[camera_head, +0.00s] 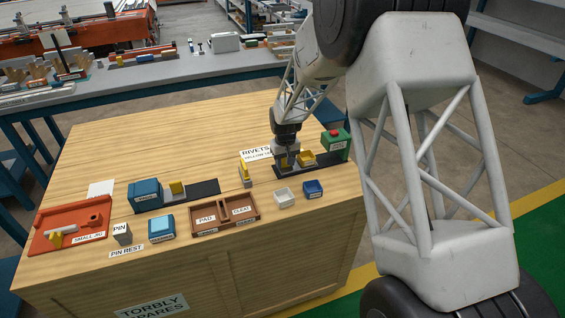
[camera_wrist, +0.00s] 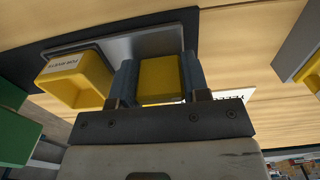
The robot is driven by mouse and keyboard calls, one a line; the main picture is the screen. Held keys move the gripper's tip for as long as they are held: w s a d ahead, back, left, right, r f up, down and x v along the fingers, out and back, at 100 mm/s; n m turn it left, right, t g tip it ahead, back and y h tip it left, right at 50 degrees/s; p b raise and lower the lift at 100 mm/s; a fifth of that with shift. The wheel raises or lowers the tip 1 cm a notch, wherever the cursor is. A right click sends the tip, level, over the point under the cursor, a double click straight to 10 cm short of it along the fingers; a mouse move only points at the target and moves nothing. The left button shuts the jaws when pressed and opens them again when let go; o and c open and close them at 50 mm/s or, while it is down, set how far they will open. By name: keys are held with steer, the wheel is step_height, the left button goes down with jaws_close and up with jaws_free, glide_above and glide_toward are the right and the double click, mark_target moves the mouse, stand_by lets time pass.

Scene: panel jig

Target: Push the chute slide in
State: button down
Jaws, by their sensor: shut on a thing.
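My gripper (camera_head: 288,163) is down at the rivet station near the table's right end. In the wrist view my gripper (camera_wrist: 160,85) is shut on a yellow block (camera_wrist: 160,78), with one finger on each side. The block appears to be the slide's grip, but what it joins to is hidden. A grey plate (camera_wrist: 135,38) lies just beyond it. A yellow bin (camera_wrist: 75,78) with a label is beside the left finger; in the head view the bin (camera_head: 307,157) stands on a dark base (camera_head: 318,168). My fingers hide most of the slide in the head view.
A green box with a red button (camera_head: 335,145) is close right of my gripper. A yellow-and-grey piece (camera_head: 244,174) stands to the left. A brown divided tray (camera_head: 225,214) is farther left. The table's back is clear.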

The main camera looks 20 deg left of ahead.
mark_target(302, 156)
steer(key=w+d, duration=0.4)
steer(key=shift+w+d, duration=0.3)
steer(key=shift+w, duration=0.05)
steer(key=c, duration=0.6)
jaws_free()
steer(key=shift+r, duration=0.15)
step_height(302, 156, up, 8)
steer(key=shift+f, duration=0.25)
